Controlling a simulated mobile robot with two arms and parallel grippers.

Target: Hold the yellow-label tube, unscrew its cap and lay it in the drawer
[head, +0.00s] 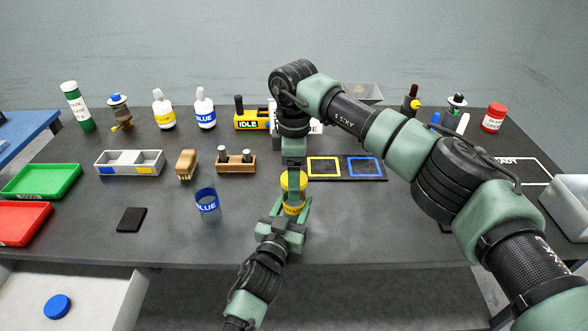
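The yellow-label tube (293,209) stands upright near the middle of the table's front. My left gripper (291,213) reaches up from the front edge and is shut on it, one finger on each side. The tube's yellow cap (294,179) is on top. My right gripper (293,165) points straight down over the cap; its fingertips are largely hidden, so its grip on the cap is unclear. The open drawer (105,295) is at the lower left, with a blue cap (57,307) lying in it.
An uncapped blue-label tube (208,206) stands left of my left gripper, with a black pad (131,220) further left. A wooden block with pegs (236,161), a brush (187,164) and a grey divided tray (130,162) lie behind. Green (41,181) and red trays (20,222) are far left.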

